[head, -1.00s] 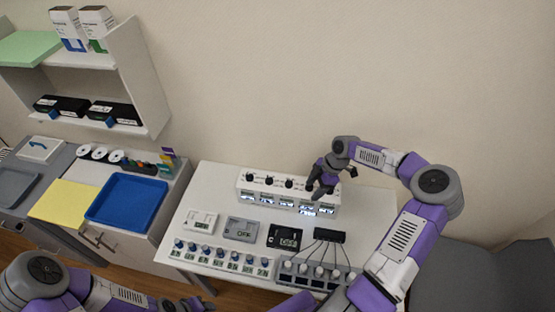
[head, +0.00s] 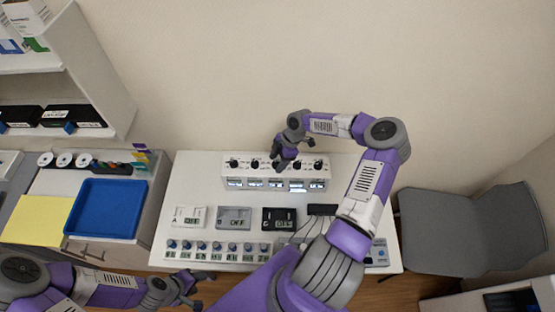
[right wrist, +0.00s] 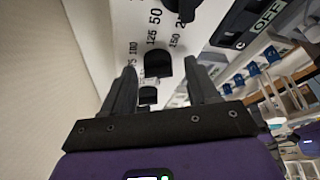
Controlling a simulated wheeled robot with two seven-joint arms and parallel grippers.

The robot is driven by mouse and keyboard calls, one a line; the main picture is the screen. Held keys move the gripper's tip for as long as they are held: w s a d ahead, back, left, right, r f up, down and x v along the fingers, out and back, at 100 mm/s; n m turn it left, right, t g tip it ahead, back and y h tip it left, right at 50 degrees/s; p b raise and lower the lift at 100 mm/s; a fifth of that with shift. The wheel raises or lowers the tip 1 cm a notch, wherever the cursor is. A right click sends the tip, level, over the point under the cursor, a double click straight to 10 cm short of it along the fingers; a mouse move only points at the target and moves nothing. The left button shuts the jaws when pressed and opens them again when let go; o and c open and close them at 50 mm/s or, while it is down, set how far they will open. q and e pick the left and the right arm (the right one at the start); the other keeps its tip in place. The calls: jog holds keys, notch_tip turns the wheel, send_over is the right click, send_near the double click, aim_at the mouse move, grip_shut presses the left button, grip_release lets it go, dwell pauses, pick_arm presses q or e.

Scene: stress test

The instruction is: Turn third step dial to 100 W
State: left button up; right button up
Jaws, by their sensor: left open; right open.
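A long white dial box (head: 225,170) stands at the back of the white table, with a row of black step dials and lit displays on its front. My right gripper (head: 280,165) is over the middle of that row and hides the third dial from the left in the head view. In the right wrist view my right gripper (right wrist: 159,66) is open, with a black dial (right wrist: 157,64) between its fingertips, apart from both. Printed numbers such as 50, 125 and 150 show beside the dials; the set value cannot be read. My left gripper (head: 187,289) is open and empty at lower left.
In front of the box lie several display units, including a grey one (head: 234,217) and a black one (head: 279,219), and a row of small blue-knobbed modules (head: 210,250). A blue tray (head: 105,208) and yellow sheet (head: 37,218) are at left. A grey chair (head: 470,225) stands at right.

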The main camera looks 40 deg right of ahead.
jog(key=shift+w, duration=0.1)
jog(key=c, duration=1)
jog(key=shift+m, duration=0.3)
jog(key=m+t+h+b, duration=0.1)
jog(key=m+b, duration=0.1)
jog(key=m, duration=0.1)
jog(key=shift+m, duration=0.4)
jog(key=shift+a+m+t+h+b, duration=0.1)
jog(key=shift+m+t+h+b, duration=0.25)
jog(key=shift+m+b, duration=0.65)
jog(key=shift+m+t+h+b, duration=0.25)
jog(key=shift+m+t+b, duration=0.2)
jog(key=shift+m+b, duration=0.5)
jog(key=shift+m, duration=0.35)
